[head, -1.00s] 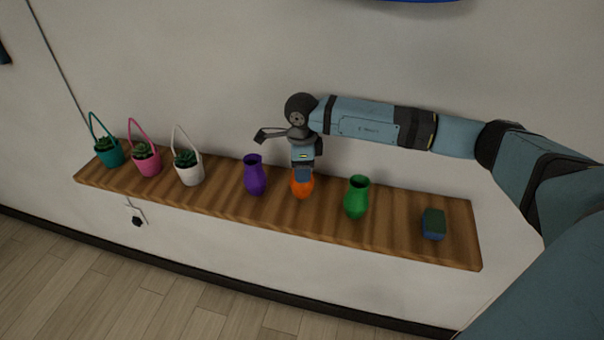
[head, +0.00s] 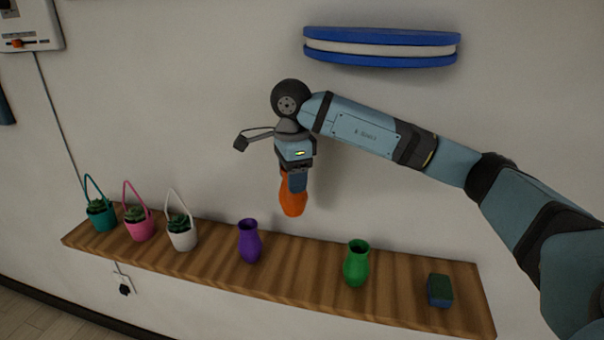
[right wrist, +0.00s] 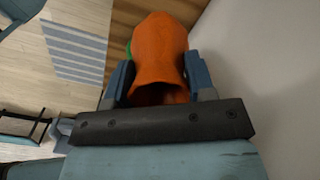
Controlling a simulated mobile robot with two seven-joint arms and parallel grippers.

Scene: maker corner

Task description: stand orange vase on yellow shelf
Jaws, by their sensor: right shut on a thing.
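The orange vase (head: 293,199) hangs upright in the air above the wooden shelf, between the purple and green vases. My right gripper (head: 297,180) is shut on its upper part from above. In the right wrist view, the vase (right wrist: 158,55) sits between the two fingers of the gripper (right wrist: 160,85), with its open mouth toward the camera. No yellow shelf shows in these frames. My left gripper is not in view.
The wooden shelf (head: 400,290) bears a purple vase (head: 250,243), a green vase (head: 356,265), a green-blue block (head: 440,290) and three basket planters, teal (head: 101,216), pink (head: 139,225) and white (head: 181,235). A blue-and-white round-edged wall piece (head: 380,47) is above.

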